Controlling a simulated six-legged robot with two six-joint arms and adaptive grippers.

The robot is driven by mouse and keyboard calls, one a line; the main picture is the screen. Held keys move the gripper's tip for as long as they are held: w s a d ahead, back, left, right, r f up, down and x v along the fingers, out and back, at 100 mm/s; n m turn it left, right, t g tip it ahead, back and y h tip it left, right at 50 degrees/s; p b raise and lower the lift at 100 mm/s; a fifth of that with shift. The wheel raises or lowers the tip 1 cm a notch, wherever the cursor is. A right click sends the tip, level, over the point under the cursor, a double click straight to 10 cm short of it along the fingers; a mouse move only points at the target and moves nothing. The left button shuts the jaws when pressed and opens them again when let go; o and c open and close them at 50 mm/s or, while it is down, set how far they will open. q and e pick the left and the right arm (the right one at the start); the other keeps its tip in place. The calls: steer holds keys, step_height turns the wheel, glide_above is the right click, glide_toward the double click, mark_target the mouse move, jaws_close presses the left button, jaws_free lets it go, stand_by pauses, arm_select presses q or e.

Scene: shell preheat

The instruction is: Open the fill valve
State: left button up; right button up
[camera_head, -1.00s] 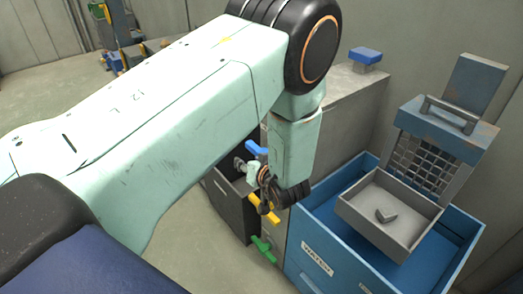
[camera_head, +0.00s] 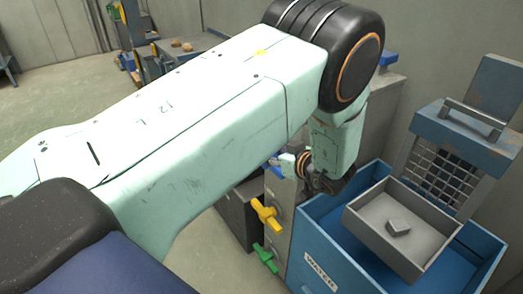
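Three coloured valve handles sit one above another on the front of a grey cabinet: a blue one (camera_head: 274,161), a yellow one (camera_head: 265,215) and a green one (camera_head: 264,258). I cannot tell from the picture which is the fill valve. The blue handle is mostly hidden behind my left arm and gripper. My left gripper (camera_head: 308,172) is just right of the blue handle and above the yellow one. Its fingers are dark and partly hidden, so I cannot tell whether they are open or touch the blue handle. My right gripper is out of view.
A blue water tank (camera_head: 320,270) stands right of the valves, with a grey tray (camera_head: 366,233) holding a small grey block (camera_head: 397,227). A mesh panel with a handle (camera_head: 474,115) rises behind. A dark bin (camera_head: 238,215) stands left of the valves.

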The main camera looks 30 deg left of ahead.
arm_select(q)
steer(key=b+x, duration=0.1)
steer(key=x, duration=0.5)
steer(key=shift+s+f+b, duration=0.1)
steer(key=shift+f+b, duration=0.1)
steer(key=shift+b, duration=0.1)
steer(key=shift+a, duration=0.5)
steer(key=shift+w, duration=0.2)
steer(key=shift+d+f, duration=0.1)
steer(key=shift+c, duration=0.5)
jaws_close()
